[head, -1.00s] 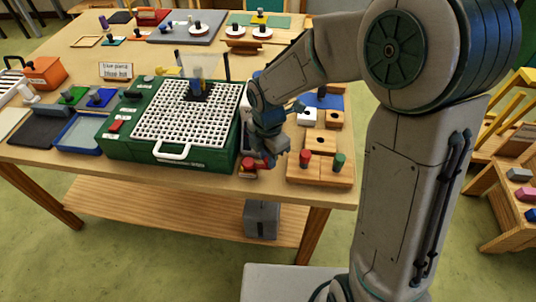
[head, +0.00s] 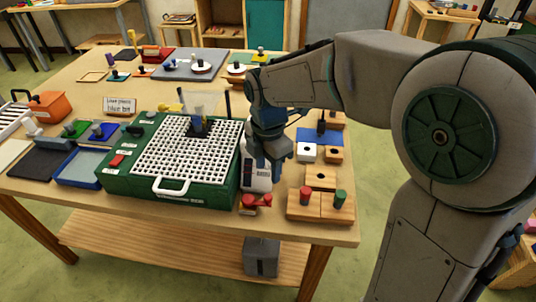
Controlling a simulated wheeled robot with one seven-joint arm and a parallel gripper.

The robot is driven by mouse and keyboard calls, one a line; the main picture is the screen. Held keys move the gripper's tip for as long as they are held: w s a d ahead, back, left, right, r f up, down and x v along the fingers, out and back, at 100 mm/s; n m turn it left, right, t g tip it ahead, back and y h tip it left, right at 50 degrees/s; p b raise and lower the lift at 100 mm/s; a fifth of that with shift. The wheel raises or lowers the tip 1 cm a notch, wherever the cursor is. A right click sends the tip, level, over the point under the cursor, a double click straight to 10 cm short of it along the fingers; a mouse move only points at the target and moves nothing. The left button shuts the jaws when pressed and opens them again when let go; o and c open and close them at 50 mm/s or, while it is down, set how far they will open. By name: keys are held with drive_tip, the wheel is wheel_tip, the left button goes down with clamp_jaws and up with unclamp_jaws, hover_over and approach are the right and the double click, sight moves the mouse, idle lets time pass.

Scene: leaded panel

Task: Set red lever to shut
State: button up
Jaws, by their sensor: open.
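A small base with red parts (head: 250,200) stands at the front edge of the table, just right of the green case; this may be the red lever, but its setting is too small to tell. My gripper (head: 273,172) points down above and slightly behind it, in front of a white device (head: 257,180) that it partly hides. The gripper is open and appears apart from the red parts, with nothing seen between its fingers. A red switch (head: 117,160) also shows on the green case's left side.
The green case (head: 165,192) with a white grid top and handle fills the middle front. Wooden blocks with a red peg (head: 305,193) and a green peg (head: 340,198) stand to the right. A blue tray (head: 80,167) lies left. My arm reaches in from the right.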

wheel_tip(320, 180, up, 4)
drive_tip(key=shift+f, duration=0.1)
idle(0.5)
drive_tip(key=s+d+m+t, duration=0.1)
drive_tip(key=s+d+m, duration=0.5)
drive_tip(key=d+m, duration=0.3)
drive_tip(key=s+d+m+t, duration=0.2)
drive_tip(key=s+d+m, duration=0.5)
drive_tip(key=m, duration=1)
drive_tip(key=shift+d+f, duration=0.4)
drive_tip(key=shift+d, duration=0.65)
